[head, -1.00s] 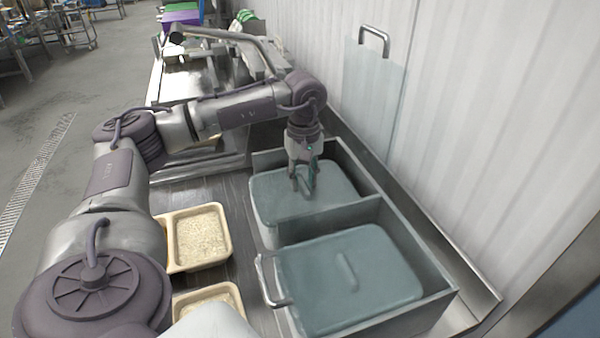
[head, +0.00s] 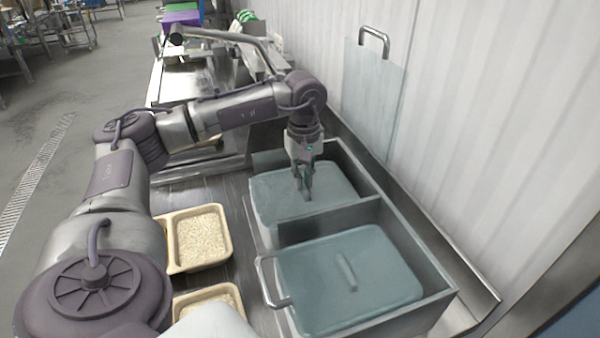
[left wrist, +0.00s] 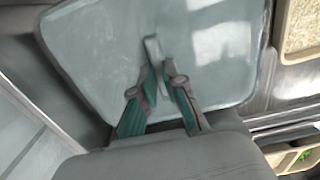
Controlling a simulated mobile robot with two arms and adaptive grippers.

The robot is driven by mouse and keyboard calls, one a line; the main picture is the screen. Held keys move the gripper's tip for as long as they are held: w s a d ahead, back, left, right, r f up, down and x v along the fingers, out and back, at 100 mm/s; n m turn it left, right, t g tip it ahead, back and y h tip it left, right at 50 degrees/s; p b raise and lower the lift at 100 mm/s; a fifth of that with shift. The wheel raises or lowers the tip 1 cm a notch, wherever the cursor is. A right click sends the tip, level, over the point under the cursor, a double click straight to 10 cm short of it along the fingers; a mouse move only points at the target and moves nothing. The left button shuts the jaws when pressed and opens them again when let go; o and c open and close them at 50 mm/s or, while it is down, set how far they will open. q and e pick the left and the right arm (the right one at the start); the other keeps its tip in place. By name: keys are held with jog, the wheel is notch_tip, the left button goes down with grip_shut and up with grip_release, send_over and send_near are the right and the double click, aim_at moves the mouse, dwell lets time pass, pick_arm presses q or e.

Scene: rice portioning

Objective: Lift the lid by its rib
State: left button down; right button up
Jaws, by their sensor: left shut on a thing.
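Two grey-blue lids cover the two bays of a grey bin. The far lid (head: 275,195) lies flat in the far bay. Its raised rib (left wrist: 151,50) shows between the fingertips in the left wrist view, and the fingers hide most of it in the head view. My left gripper (head: 306,192) points down over the far lid and is shut on the rib; it also shows in the left wrist view (left wrist: 160,70). The near lid (head: 385,280) lies in the near bay with its own rib (head: 346,272) free. My right gripper is not in view.
The grey bin (head: 420,240) has a raised divider between its bays. A metal handle (head: 266,282) stands at its near left. Tan trays of rice (head: 230,250) sit to the left. A white wall and a leaning clear panel (head: 370,95) stand to the right.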

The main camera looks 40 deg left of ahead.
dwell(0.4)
pick_arm(q)
jog(key=shift+r+p, duration=1.65)
jog(key=shift+r, duration=0.6)
